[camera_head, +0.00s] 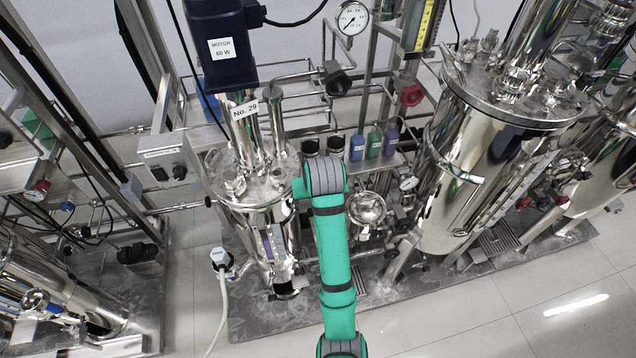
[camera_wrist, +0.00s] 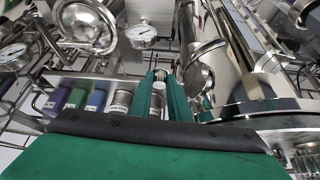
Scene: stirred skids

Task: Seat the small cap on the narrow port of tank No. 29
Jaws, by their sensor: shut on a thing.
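Tank No. 29 (camera_head: 258,215) is the shiny steel vessel left of centre in the head view, with its label (camera_head: 244,109) on a column above the lid. Several fittings stand on its lid (camera_head: 232,187); which one is the narrow port I cannot tell. My gripper (camera_wrist: 160,78) shows in the wrist view as two upright green fingers. It is shut on a small metallic piece, apparently the small cap (camera_wrist: 160,74), near the fingertips. In the head view my green arm hides the gripper and cap. Contact between the cap and any port is not visible.
A shelf behind the tank holds purple, green and blue bottles (camera_head: 374,141) and dark-topped jars (camera_head: 335,145). A motor (camera_head: 222,45) hangs above the tank. A larger steel tank (camera_head: 490,140) stands right. Pipes and a gauge (camera_head: 352,18) crowd the back; floor (camera_head: 470,320) is open in front.

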